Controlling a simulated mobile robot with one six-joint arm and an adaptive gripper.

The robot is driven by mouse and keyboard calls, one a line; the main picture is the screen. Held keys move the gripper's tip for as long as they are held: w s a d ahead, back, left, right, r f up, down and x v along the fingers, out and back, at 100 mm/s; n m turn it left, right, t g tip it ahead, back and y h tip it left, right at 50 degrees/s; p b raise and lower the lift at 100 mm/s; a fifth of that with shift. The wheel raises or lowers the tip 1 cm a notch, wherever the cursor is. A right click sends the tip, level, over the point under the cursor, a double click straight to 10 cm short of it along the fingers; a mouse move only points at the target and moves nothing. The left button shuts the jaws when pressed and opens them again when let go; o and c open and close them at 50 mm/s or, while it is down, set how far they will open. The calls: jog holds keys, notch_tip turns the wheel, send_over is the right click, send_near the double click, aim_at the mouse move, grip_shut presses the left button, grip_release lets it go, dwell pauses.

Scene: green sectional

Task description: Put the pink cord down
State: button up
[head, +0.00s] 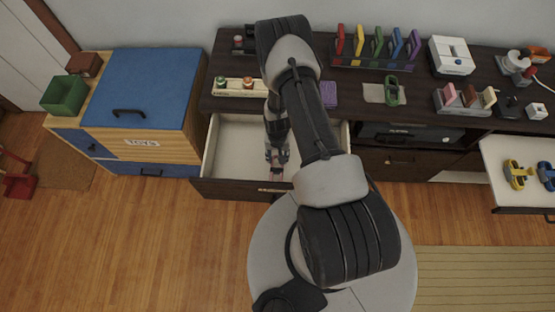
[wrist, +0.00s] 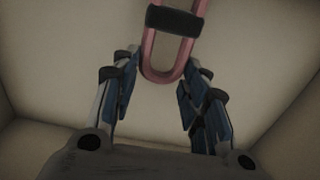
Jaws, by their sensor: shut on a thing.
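The pink cord (wrist: 149,50) is a folded loop with a black band around it, seen at the top of the wrist view. My gripper (wrist: 160,88) is shut on the cord, with a blue-padded finger on each side of its looped end. In the head view, my gripper (head: 277,160) points down into an open drawer (head: 228,150) with a pale interior. The cord is small and mostly hidden there. I cannot tell whether it touches the drawer floor.
Pale drawer walls surround the gripper. Above is a dark desk top (head: 215,98) with a wooden holder (head: 240,88) and a purple item (head: 328,94). A blue toy chest (head: 150,85) stands left.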

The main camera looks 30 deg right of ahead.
jog(key=shift+f+b, duration=0.5)
jog(key=shift+f, duration=1.2)
jog(key=shift+f, duration=0.2)
jog(key=o, duration=1.1)
jog(key=shift+c, duration=0.2)
jog(key=shift+r, duration=0.15)
